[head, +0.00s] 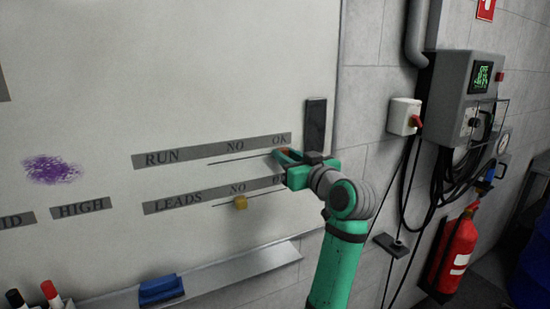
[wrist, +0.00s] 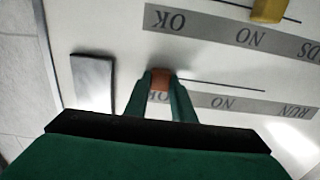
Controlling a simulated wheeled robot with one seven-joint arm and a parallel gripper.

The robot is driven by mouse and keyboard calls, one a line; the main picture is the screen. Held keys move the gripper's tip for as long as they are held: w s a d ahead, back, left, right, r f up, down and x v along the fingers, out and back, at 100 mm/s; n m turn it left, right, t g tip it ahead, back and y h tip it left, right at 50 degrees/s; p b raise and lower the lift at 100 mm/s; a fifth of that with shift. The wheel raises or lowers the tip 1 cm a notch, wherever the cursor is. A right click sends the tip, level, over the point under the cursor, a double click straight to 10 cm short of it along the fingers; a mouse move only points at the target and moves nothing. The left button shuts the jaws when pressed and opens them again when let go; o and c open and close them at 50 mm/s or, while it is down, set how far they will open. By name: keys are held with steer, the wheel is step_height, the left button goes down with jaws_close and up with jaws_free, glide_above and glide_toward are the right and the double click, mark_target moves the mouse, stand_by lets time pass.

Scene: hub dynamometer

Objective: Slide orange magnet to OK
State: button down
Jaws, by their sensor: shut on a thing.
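The orange magnet (wrist: 160,82) sits on the whiteboard at the OK end of the RUN row's black line. My gripper (wrist: 160,92) is shut on it, one green finger on each side. In the head view my gripper (head: 283,155) is at the right end of the RUN strip (head: 190,150), just below the OK label (head: 280,140). Only a bit of the magnet shows there. In the wrist view the OK label of this row is partly hidden by my fingers.
A yellow magnet (head: 240,202) sits on the LEADS line below, under NO. A dark block (head: 315,122) is on the board right of the RUN strip. A tray (head: 215,278) with a blue eraser (head: 160,290) runs along the board's bottom edge.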

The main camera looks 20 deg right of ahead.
steer(key=shift+s+d+r, duration=0.1)
steer(key=shift+d+r, duration=0.05)
steer(key=shift+d, duration=0.1)
steer(key=c, duration=1.7)
jaws_free()
steer(key=shift+o, duration=1.1)
steer(key=shift+d, duration=0.2)
steer(key=shift+a, duration=0.2)
steer(key=shift+s, duration=0.2)
steer(key=s, duration=1)
steer(key=shift+s+d, duration=0.2)
steer(key=shift+s, duration=0.05)
